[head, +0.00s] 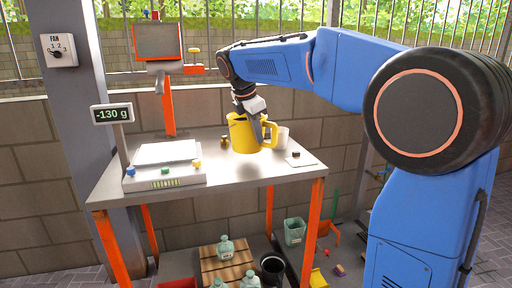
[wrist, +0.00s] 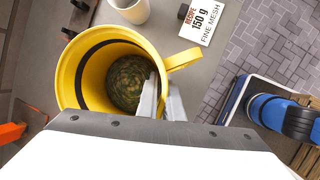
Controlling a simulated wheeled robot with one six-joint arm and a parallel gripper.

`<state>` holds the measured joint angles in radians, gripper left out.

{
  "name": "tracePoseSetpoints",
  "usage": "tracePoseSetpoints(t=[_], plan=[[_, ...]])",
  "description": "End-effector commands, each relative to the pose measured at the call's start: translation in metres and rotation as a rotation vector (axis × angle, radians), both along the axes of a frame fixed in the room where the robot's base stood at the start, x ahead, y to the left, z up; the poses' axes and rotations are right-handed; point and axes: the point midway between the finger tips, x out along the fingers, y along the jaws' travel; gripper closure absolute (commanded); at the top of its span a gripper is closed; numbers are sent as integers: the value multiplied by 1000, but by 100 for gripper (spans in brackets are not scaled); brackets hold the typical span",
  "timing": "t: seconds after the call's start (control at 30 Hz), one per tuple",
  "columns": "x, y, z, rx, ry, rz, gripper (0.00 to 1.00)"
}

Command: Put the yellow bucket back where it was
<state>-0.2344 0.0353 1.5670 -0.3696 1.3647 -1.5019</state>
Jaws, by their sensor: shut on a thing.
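The yellow bucket (head: 243,134) hangs in my gripper (head: 256,112) above the right half of the metal table (head: 232,171). It looks roughly upright, with its handle on the right. In the wrist view, my gripper (wrist: 166,98) is shut on the near right wall of the bucket (wrist: 72,75), beside the handle. One finger is inside the rim. Greenish-brown contents (wrist: 128,82) show at the bottom of the bucket.
A scale (head: 168,176) stands on the table's left, its display (head: 112,114) reading -130 g. Bottles (head: 226,247) stand on the lower shelf.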

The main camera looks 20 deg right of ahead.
Motion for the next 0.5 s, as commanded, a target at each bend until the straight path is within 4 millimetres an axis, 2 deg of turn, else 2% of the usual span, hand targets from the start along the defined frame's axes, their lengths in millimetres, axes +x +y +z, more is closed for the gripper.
tracePoseSetpoints(t=[0.17, 0.4, 0.5], plan=[[0, 0, -11, 0, -1, 1, 100], [0, 0, -41, 0, -1, 0, 100], [0, 0, -43, 0, -2, 1, 100]])
